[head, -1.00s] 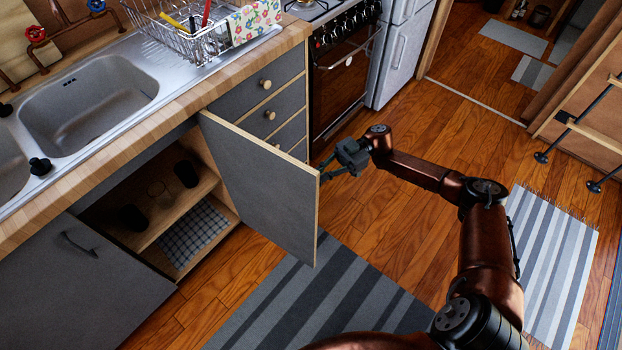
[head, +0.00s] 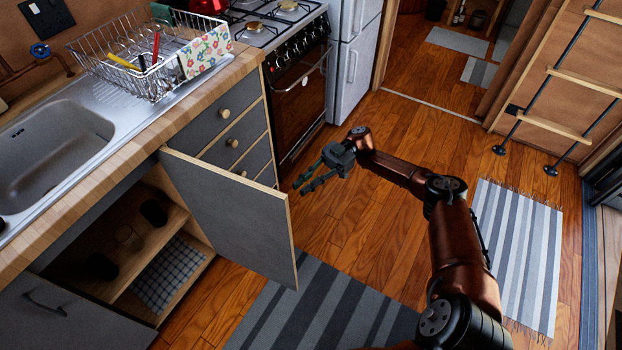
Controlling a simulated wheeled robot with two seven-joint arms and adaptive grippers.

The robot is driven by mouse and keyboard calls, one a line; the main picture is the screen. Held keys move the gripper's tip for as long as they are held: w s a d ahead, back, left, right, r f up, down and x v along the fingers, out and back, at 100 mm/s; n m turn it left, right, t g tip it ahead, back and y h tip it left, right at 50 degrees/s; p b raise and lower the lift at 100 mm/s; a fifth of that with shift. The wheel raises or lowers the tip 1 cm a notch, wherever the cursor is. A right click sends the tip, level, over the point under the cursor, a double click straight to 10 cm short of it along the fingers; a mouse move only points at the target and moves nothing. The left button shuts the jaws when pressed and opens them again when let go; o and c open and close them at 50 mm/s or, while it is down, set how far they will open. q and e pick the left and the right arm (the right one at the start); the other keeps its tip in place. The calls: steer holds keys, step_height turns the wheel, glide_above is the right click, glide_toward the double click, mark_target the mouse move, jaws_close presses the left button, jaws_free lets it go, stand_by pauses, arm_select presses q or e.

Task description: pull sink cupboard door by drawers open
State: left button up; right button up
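The grey sink cupboard door by the drawers (head: 232,213) stands swung well out from the cabinet, hinged beside the drawers. The cupboard interior (head: 130,232) shows a wooden shelf with dark cups and a glass, and a checked cloth below. My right gripper (head: 308,180) is just right of the door's free upper edge, apart from it, with its fingers spread and nothing between them. The door's far face and any handle there are hidden. My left gripper is out of view.
Grey drawers (head: 225,127) and an oven (head: 303,92) line the right of the counter. A striped rug (head: 325,315) lies in front; wooden floor (head: 380,225) is clear around my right arm.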

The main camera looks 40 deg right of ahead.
steer(key=shift+d, duration=1.65)
